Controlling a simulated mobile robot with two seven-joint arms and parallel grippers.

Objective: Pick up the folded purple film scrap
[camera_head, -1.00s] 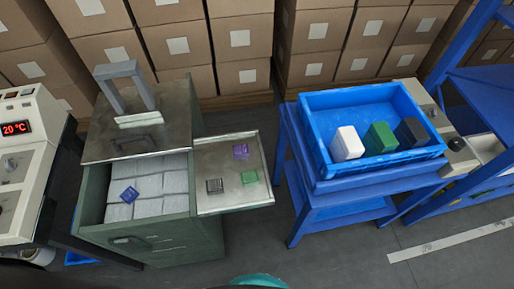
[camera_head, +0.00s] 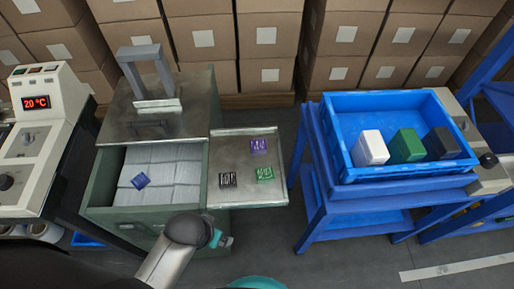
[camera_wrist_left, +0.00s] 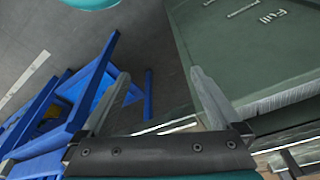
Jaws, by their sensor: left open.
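A small purple folded film scrap (camera_head: 258,146) lies on the metal side shelf (camera_head: 228,194) of the green cabinet, near the shelf's back right. A black piece (camera_head: 228,180) and a green piece (camera_head: 265,173) lie in front of it. A blue-violet piece (camera_head: 140,180) lies on the white packs in the cabinet's open bin. My left arm reaches in at the bottom centre of the head view, in front of the cabinet. My left gripper (camera_wrist_left: 158,75) is open and empty in the wrist view, beside the green cabinet wall; its fingers are not clear in the head view. No right gripper shows.
A blue tray (camera_head: 345,177) with white, green and dark blocks stands on a blue stand at the right. A grey handle (camera_head: 148,60) rises from the cabinet top (camera_head: 120,115). A gap separates shelf and stand. Cardboard boxes (camera_head: 265,35) line the back.

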